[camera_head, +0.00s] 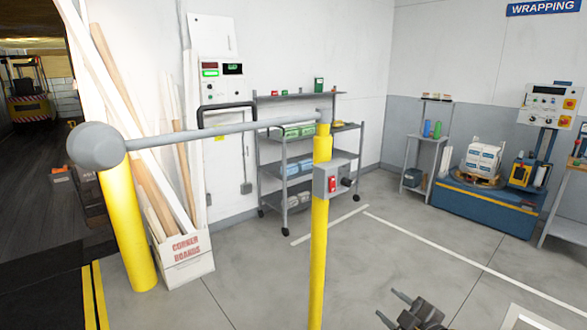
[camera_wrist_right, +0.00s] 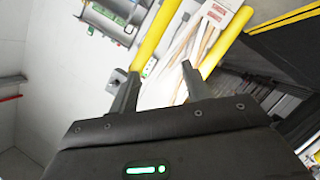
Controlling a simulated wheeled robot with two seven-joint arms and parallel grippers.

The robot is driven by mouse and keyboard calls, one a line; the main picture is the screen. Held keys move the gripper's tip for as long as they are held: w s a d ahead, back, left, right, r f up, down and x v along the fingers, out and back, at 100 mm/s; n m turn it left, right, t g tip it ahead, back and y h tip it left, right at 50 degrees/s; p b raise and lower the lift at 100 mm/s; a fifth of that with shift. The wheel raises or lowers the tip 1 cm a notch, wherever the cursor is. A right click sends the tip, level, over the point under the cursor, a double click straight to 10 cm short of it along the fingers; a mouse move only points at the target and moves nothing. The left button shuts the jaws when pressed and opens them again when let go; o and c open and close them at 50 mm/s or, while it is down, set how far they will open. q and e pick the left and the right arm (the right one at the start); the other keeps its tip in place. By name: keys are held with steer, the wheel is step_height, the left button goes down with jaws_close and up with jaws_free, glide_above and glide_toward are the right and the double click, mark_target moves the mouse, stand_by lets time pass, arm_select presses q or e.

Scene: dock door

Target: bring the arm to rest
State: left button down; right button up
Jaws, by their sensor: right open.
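My right gripper (camera_head: 388,305) is low in the head view, right of the middle, above the grey floor. It is open, with nothing between its fingers. Its two separated fingers also show in the wrist view (camera_wrist_right: 160,72). A grey switch box (camera_head: 330,180) with a red button is on the thinner post. My gripper is apart from all of these. My left gripper is not in view.
A shelf cart (camera_head: 290,165) stands behind the thinner post. A box of corner boards (camera_head: 185,260) stands beside the thick post. A blue wrapping machine (camera_head: 485,205) is at the right. A white-edged panel (camera_head: 530,318) is at the lower right. The middle floor is clear.

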steer(key=s+f+m+g+h, duration=0.2)
steer(key=s+f+m+g, duration=0.3)
steer(key=s, duration=0.6)
steer(key=s+d+f+m+g+h, duration=0.1)
steer(key=s+f+m+g, duration=0.1)
steer(key=s+f, duration=0.7)
steer(key=s+f+m+g+h, duration=0.2)
steer(key=s+f+m+g, duration=0.25)
steer(key=s, duration=0.85)
step_height(320, 180, down, 29)
steer(key=s, duration=0.2)
steer(key=s+d+f+g, duration=0.1)
steer(key=s+d+f, duration=0.2)
steer(key=s+f, duration=1)
steer(key=shift+s+n+g, duration=0.35)
steer(key=shift+s+n, duration=0.1)
steer(key=shift+s, duration=0.7)
